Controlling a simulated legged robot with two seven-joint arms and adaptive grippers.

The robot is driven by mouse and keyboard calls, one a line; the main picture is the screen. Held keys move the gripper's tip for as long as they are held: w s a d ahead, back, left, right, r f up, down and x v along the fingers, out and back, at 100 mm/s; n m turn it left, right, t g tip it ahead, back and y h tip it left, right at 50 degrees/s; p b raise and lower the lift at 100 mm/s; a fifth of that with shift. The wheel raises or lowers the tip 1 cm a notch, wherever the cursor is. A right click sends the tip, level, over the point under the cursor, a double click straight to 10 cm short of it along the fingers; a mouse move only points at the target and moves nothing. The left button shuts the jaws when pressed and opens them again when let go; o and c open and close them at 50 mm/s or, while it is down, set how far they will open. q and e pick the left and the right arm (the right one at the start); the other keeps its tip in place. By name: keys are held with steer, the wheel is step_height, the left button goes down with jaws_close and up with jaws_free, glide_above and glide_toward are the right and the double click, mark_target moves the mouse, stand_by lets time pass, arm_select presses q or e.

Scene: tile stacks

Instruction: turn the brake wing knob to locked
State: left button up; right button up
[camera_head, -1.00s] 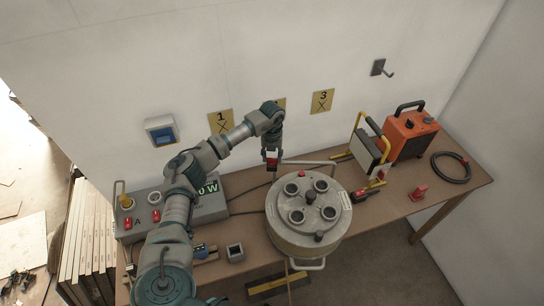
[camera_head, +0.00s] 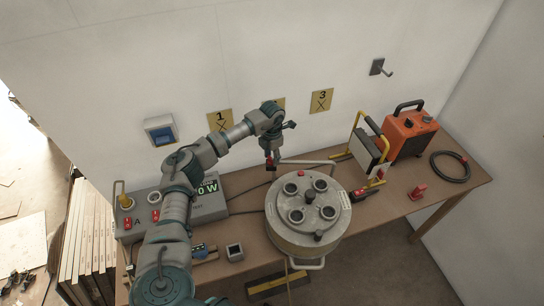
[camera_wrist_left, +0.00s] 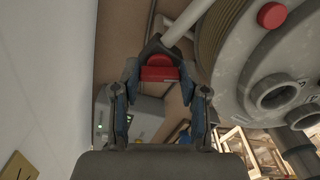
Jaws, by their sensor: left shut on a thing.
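The red brake wing knob (camera_wrist_left: 158,68) sits at the end of a grey bar beside the round cable reel (camera_wrist_left: 245,45) in the left wrist view. My left gripper (camera_wrist_left: 159,82) is shut on the knob, a finger on each side. In the head view my left gripper (camera_head: 271,164) points down behind the reel (camera_head: 275,231), and the knob shows only as a small red patch between the fingers. Whether the knob stands at locked cannot be told. My right gripper is not in view.
A grey box with a lit display (camera_head: 208,205) stands left of the reel on the workbench (camera_head: 400,207). A yellow-framed lamp (camera_head: 367,155), an orange box (camera_head: 410,136) and a black cable coil (camera_head: 450,167) are to the right. The wall is close behind my gripper.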

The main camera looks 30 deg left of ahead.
arm_select(q)
steer(key=m, duration=0.3)
steer(key=shift+m, duration=0.4)
steer(key=shift+m+b, duration=0.3)
steer(key=shift+m, duration=1.4)
steer(key=o, duration=1.1)
steer(key=shift+o, duration=0.2)
steer(key=shift+a, duration=0.1)
steer(key=shift+r, duration=0.1)
step_height(320, 180, up, 12)
steer(key=shift+f, duration=0.2)
